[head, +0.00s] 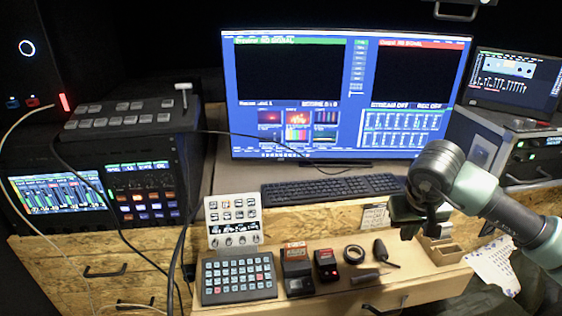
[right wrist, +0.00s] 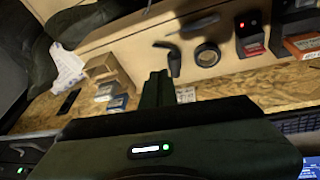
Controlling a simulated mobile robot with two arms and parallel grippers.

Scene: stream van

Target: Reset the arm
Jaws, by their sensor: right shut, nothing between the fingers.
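My right arm comes in from the right in the head view. Its gripper (head: 416,222) hangs above the front edge of the desk, just right of the keyboard, and is shut with nothing held. In the right wrist view the shut fingers (right wrist: 156,88) point toward the wooden shelf and touch nothing that I can see. My left arm and gripper are not in view.
A keyboard (head: 330,188) lies before a large monitor (head: 345,95). The pulled-out shelf below holds a button pad (head: 238,278), small boxes (head: 296,258), a tape roll (head: 354,254) and a wooden holder (head: 441,252). Black cables (head: 178,240) hang at left.

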